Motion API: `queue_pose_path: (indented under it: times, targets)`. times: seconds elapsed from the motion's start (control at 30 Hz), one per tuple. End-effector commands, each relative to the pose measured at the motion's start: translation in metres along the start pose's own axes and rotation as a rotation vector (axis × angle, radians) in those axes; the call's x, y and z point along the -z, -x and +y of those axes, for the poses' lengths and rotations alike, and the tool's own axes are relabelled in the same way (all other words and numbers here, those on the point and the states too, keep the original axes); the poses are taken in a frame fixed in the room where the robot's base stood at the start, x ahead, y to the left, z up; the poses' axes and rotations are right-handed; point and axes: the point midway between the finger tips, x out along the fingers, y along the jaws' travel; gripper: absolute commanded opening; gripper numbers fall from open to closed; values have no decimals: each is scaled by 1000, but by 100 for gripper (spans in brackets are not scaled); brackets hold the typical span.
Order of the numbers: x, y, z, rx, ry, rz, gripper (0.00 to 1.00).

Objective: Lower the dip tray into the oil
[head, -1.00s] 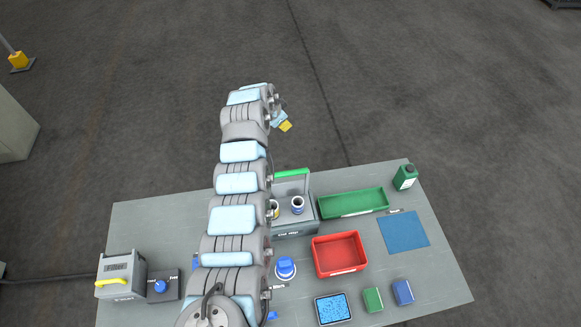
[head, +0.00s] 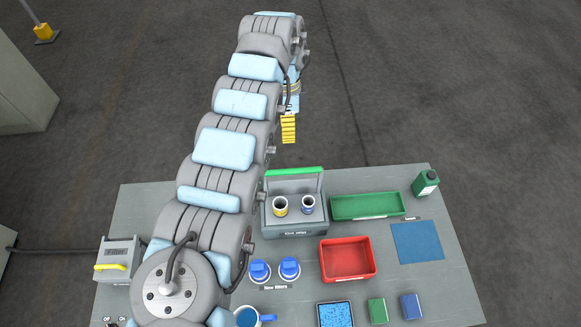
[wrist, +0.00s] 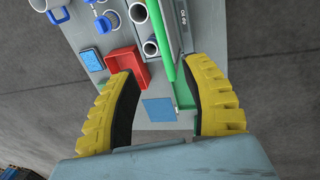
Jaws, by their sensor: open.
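The dip tray shows its green bar handle (head: 294,171) above a grey box (head: 296,229) marked "Oil dip" at the back of the table. Two open-topped filters, one with a yellow band (head: 280,207) and one with a blue band (head: 308,205), stand upright in it. My gripper (head: 289,130) is open and empty, pointing down, apart from the handle and beyond the table's back edge in the head view. In the wrist view my fingers (wrist: 163,72) are spread, with the green handle (wrist: 166,42) below and between them. The oil is hidden.
A green tray (head: 367,207) and a red bin (head: 347,259) stand right of the oil dip. Two blue-topped filters (head: 289,268) stand in front. A green bottle (head: 426,183) is at the back right corner. A blue mat (head: 417,242) lies bare.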

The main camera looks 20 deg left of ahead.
Motion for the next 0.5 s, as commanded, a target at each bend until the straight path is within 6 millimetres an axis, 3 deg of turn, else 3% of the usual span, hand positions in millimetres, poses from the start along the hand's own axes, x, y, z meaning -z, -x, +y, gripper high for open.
queue_pose_path:
  times: [0.5]
  targets:
    - [0, -92, 1, -2, 1, 1, 47]
